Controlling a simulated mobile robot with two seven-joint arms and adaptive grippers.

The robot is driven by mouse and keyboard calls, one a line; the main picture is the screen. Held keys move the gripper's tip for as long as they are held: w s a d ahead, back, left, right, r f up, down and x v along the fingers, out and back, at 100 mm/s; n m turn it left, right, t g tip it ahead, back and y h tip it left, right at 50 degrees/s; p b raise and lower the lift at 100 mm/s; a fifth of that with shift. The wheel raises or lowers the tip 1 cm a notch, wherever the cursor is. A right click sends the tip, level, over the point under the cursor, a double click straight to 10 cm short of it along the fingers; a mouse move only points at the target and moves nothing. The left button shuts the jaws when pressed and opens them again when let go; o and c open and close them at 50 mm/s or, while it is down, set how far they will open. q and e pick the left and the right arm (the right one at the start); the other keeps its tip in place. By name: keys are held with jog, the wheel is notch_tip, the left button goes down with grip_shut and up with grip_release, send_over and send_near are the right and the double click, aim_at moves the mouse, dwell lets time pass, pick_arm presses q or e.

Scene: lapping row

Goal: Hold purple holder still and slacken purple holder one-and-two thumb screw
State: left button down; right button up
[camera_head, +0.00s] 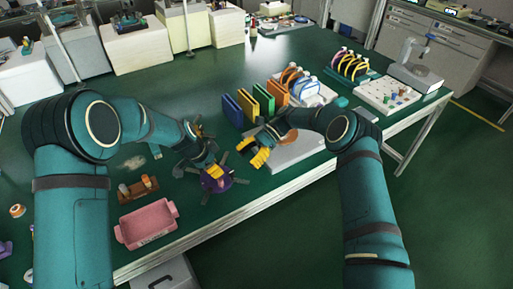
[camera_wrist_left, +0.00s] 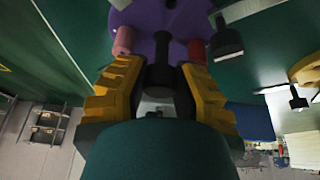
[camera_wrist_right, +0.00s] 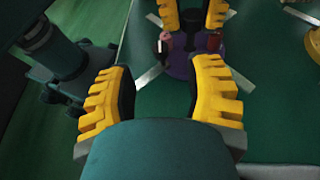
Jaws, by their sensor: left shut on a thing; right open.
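The purple holder (camera_head: 217,182) is a round purple disc with grey arms, on the green table. In the left wrist view, the purple holder (camera_wrist_left: 178,20) carries a dark central post and small pink and red cylinders. My left gripper (camera_head: 212,172) is closed around that post; the fingers (camera_wrist_left: 160,80) lie on either side of it. A black knob (camera_wrist_left: 228,42) stands beside the red cylinder; I cannot tell which thumb screw it is. My right gripper (camera_head: 262,150) is open and empty, right of the holder. The right wrist view shows the purple holder (camera_wrist_right: 182,68) beyond its fingers (camera_wrist_right: 165,85).
A pink tray (camera_head: 147,224) and a brown block with small parts (camera_head: 138,188) are to the left. Blue, yellow, green and orange upright plates (camera_head: 250,103) stand behind my right gripper. A pale board (camera_head: 300,152) lies right of it. The table's front edge is close to the holder.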

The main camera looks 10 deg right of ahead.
aim_at(232, 172)
jog(key=shift+v, duration=2.55)
jog(key=m+t+y, duration=0.1)
jog(key=m+t, duration=0.1)
jog(key=t, duration=0.1)
jog(key=s+m+t+y, duration=0.1)
jog(key=m+t, duration=0.2)
jog(key=s+a+f+m+t+y, duration=0.1)
jog(key=m+t, duration=0.1)
jog(key=shift+s+f+t, duration=0.1)
jog(key=shift+f+t, duration=0.05)
jog(key=shift+t, duration=0.25)
jog(key=s+r+m+t+h, duration=0.1)
jog(key=s+m+t+h, duration=0.35)
jog(key=s, duration=0.45)
jog(key=shift+m, duration=0.35)
jog(key=x, duration=1.1)
jog(key=shift+w+a+r, duration=0.15)
jog(key=shift+a, duration=0.15)
